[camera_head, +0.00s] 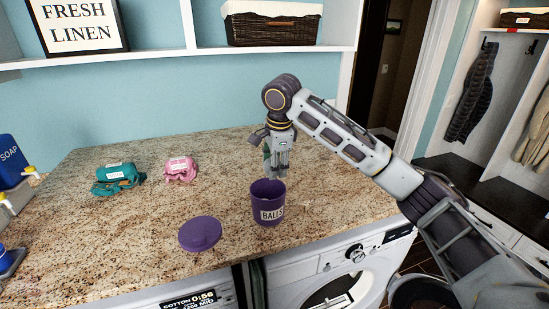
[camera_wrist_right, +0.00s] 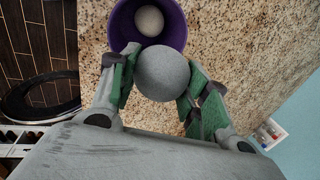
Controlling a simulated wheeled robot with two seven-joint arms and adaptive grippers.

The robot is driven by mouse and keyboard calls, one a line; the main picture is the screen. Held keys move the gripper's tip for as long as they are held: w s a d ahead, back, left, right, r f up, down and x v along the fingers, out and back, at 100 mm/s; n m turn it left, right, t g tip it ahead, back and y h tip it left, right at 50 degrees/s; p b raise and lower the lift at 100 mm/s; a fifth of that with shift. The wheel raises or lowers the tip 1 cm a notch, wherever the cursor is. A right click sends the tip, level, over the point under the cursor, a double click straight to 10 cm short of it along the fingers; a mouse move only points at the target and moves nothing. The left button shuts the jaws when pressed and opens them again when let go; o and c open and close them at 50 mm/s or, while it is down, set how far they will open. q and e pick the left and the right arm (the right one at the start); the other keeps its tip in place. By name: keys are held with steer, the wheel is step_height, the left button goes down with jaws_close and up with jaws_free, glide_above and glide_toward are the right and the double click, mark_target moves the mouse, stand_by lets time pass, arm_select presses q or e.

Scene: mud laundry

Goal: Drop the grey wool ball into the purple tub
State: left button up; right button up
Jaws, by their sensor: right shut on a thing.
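The purple tub (camera_head: 268,212), labelled BALLS, stands upright and uncovered near the counter's front edge. In the right wrist view the tub (camera_wrist_right: 181,28) shows a pale ball (camera_wrist_right: 149,20) inside. My right gripper (camera_head: 277,174) points down just above the back of the tub's mouth. In the right wrist view the gripper (camera_wrist_right: 161,72) is shut on the grey wool ball (camera_wrist_right: 163,74), its green-padded fingers on either side. The ball overlaps the tub's rim there. In the head view the fingers mostly hide the ball. My left gripper is not in view.
A purple lid (camera_head: 200,233) lies on the granite counter (camera_head: 150,215) left of the tub. A teal bundle (camera_head: 118,180) and a pink bundle (camera_head: 180,169) lie further back left. A washing machine (camera_head: 340,265) is below the counter's front edge.

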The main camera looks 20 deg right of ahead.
steer(key=shift+f, duration=0.6)
steer(key=o, duration=1.1)
steer(key=shift+c, duration=0.2)
steer(key=v, duration=1.2)
steer(key=shift+f, duration=0.1)
stand_by(0.5)
